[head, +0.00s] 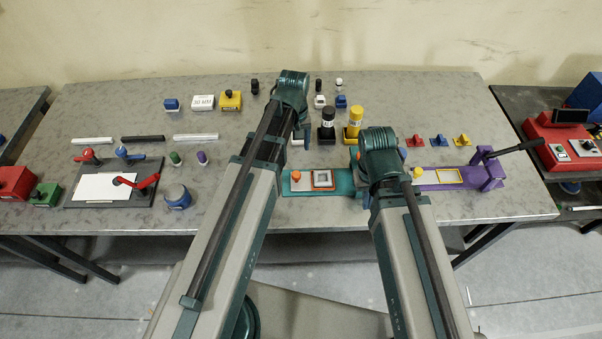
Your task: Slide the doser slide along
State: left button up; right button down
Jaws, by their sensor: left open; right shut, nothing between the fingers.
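A teal base (340,190) lies at the table's front, right of centre. On it I see a plate with an orange knob (296,176) and an orange-edged square window (323,179). I cannot tell which of these is the doser slide. My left gripper (300,129) is open, behind the teal base and largely hidden by its wrist. My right gripper (364,186) is shut and empty over the teal base's right part, mostly hidden by its wrist.
Black and yellow bottles (327,124) stand behind the teal base. A black lever (514,147) rises at the purple base's right end. Several small coloured pieces (438,140) lie behind it. A dark board with white paper (107,187) is at left.

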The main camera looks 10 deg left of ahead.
aim_at(297, 174)
pick_arm(q)
notch_tip(297, 174, down, 14)
jog(key=b, duration=1.3)
jog(key=shift+b, duration=0.4)
jog(key=shift+r, duration=0.1)
grip_shut()
jog(key=shift+d, duration=0.1)
dwell(0.3)
